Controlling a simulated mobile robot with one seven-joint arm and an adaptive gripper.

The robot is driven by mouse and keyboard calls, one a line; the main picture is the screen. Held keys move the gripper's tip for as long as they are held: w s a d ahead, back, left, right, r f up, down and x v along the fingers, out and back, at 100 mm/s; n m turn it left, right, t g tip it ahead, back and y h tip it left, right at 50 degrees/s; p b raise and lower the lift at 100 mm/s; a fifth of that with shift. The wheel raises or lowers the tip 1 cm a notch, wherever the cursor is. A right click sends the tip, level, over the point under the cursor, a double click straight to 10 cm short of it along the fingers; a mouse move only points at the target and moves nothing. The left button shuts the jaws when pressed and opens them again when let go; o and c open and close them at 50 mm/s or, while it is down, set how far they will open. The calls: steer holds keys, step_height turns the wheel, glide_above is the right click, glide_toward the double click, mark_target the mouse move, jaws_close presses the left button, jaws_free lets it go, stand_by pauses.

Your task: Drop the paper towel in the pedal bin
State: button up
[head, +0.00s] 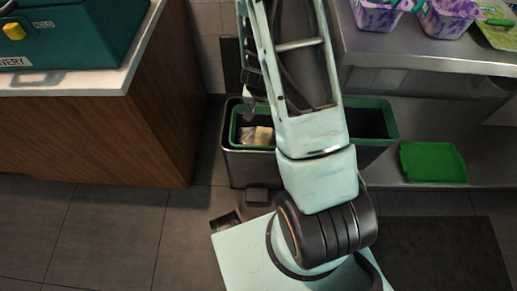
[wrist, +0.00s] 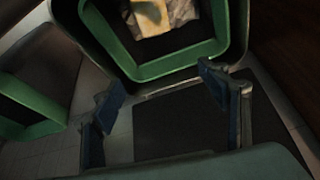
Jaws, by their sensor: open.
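The pedal bin (head: 240,170) stands on the floor, a steel box with green-rimmed openings. Its left opening is uncovered; my arm hides the middle of the bin. A crumpled whitish and tan bundle (head: 262,136) lies inside the left opening; paper towel may be part of it, but I cannot tell its pieces apart. In the wrist view the bundle (wrist: 160,15) lies within the green rim (wrist: 170,66). My gripper (wrist: 160,78) has its fingers spread with nothing between them. In the head view my gripper (head: 250,108) hangs above the left opening.
A wooden counter (head: 140,130) with a teal delivery box (head: 70,30) stands at left. A steel table (head: 420,50) at right holds purple-and-white tubs (head: 450,18). A green tray (head: 432,162) lies on its lower shelf. Floor at the lower left is clear.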

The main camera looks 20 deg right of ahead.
steer(key=shift+r, duration=0.1)
steer(key=v, duration=1.2)
steer(key=shift+a, duration=0.1)
stand_by(0.3)
